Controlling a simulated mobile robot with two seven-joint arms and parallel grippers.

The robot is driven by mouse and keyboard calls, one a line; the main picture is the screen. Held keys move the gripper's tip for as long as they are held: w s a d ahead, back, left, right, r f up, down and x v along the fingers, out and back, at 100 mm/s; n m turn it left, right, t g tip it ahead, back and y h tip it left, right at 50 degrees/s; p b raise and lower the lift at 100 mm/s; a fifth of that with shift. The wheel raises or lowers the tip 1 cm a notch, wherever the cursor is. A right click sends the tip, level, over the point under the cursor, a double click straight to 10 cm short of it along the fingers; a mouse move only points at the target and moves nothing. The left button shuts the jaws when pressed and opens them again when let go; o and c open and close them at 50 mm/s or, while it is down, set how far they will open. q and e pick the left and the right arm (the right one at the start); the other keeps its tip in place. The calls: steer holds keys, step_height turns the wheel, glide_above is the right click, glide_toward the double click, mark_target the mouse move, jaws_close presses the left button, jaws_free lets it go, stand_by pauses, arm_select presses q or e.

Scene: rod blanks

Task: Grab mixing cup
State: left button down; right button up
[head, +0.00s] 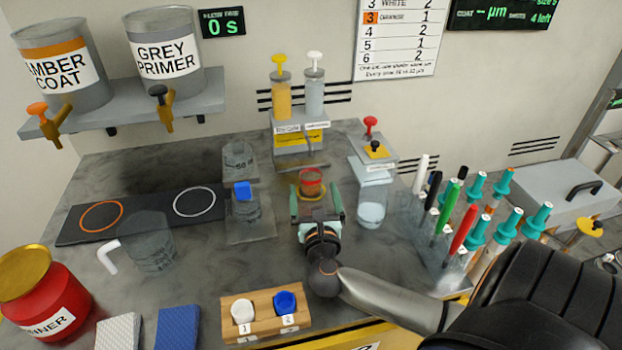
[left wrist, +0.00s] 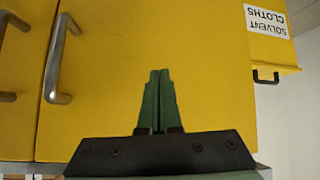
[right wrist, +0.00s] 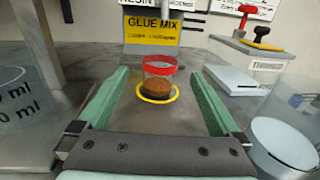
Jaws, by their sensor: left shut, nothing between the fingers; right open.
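The mixing cup (head: 311,181) is a small clear cup with a red rim band and brown contents. It stands on a yellow ring in front of the glue mix dispenser (head: 299,136). My right gripper (head: 319,200) is open and just in front of the cup. In the right wrist view the cup (right wrist: 158,77) is upright beyond the gap between the green fingers (right wrist: 160,92), roughly centred and not touched. My left gripper (left wrist: 158,75) is shut and empty, facing yellow cabinet doors; it is not in the head view.
A clear beaker with a blue item (head: 244,192) stands left of my right gripper. A clear container (head: 373,205) stands on its right. A wooden holder (head: 265,314) with white and blue caps is at the front. A rack of pens (head: 450,225) is further right.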

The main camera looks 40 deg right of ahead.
mark_target(312, 184)
steer(key=x, duration=0.5)
steer(key=shift+w+d, duration=0.1)
steer(key=c, duration=1.5)
steer(key=shift+c, duration=0.2)
